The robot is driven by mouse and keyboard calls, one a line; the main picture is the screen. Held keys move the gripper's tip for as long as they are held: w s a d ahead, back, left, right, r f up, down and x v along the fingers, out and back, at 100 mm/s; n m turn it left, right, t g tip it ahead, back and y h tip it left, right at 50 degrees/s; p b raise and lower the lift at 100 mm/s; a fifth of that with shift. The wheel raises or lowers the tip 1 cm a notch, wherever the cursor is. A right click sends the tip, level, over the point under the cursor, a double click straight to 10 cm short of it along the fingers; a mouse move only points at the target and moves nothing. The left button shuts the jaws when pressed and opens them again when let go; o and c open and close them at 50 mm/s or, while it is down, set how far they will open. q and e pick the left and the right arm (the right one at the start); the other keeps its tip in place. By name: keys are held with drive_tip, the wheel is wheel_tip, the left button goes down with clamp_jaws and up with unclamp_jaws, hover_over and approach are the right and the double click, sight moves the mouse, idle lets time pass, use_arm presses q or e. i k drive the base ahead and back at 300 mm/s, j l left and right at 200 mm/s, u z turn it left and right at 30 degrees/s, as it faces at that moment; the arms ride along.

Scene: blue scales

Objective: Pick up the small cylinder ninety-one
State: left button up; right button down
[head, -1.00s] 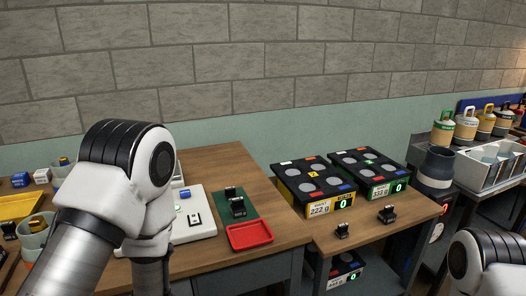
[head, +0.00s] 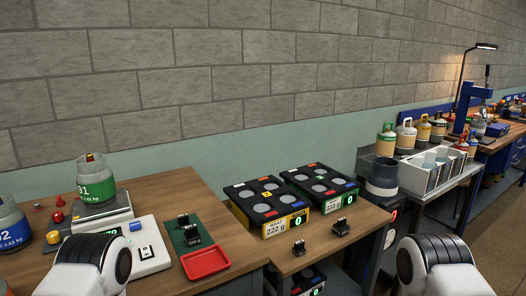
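A small grey cylinder with a green band (head: 95,187) stands upright on a scale (head: 97,216) at the left of the head view. Its band number ends in 1; the first digit is hard to read. A bigger grey cylinder with a blue band (head: 10,236), its number ending in 2, is cut by the left edge. Only the upper links of both my arms show, at the bottom left and bottom right. Neither gripper is in view, so I cannot see where they are relative to the cylinder.
A white device (head: 146,254) stands right of the scale, partly behind my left arm. A red tray (head: 205,263) and a black device on a green mat (head: 186,243) lie beside it. Black boxes (head: 268,208) stand on the right table. Small red weights (head: 57,216) stand left of the scale.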

sight(95, 183)
drive_tip(key=i+j+u, duration=0.1)
drive_tip(key=u, duration=0.25)
drive_tip(key=i+u, duration=0.1)
drive_tip(key=u, duration=0.25)
drive_tip(key=i+j+u, duration=0.1)
drive_tip(key=u, duration=0.25)
